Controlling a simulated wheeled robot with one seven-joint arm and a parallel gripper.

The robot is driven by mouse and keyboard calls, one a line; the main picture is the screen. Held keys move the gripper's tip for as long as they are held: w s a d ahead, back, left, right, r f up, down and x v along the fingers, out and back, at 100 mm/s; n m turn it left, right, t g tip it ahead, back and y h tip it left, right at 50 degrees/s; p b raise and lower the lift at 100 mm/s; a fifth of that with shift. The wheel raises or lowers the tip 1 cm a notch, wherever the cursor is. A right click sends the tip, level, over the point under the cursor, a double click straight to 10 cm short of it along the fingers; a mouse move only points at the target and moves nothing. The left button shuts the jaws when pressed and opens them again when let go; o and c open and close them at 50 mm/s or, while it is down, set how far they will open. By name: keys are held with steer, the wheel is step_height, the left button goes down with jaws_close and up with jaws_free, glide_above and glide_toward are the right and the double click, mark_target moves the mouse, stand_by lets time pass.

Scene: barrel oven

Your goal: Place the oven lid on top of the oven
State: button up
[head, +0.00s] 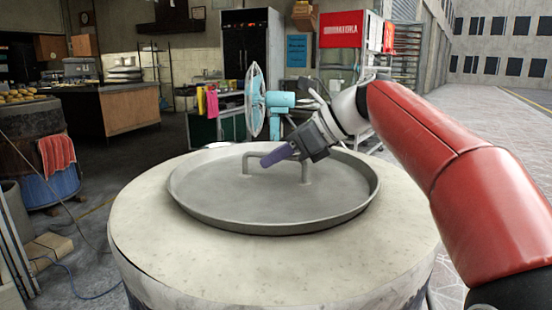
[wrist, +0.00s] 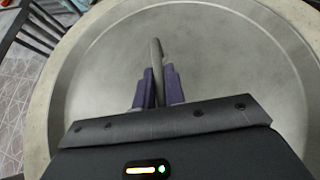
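The oven lid (head: 225,205) is a round grey metal disc with a raised rim and a bar handle (head: 246,163). It lies level over the pale top of the barrel oven (head: 150,240), toward its far side in the head view. No gap shows under it, but I cannot tell whether it fully rests there. My gripper (head: 284,158) is at the handle, and its purple fingers sit close on both sides of the bar. The wrist view shows the handle (wrist: 156,58) between the fingers (wrist: 158,88), with the lid (wrist: 225,50) filling most of the picture. The oven's opening is hidden.
A blue fan (head: 256,100) stands behind the oven. A dark barrel with a red cloth (head: 57,152) is at the left, and a wooden counter (head: 130,107) is further back. A slatted dark object (wrist: 40,25) shows beside the oven in the wrist view. Paved ground is open at the right.

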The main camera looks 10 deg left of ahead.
steer(key=o, duration=0.4)
steer(key=p+v, duration=0.3)
steer(key=v, duration=0.9)
steer(key=shift+d, duration=0.1)
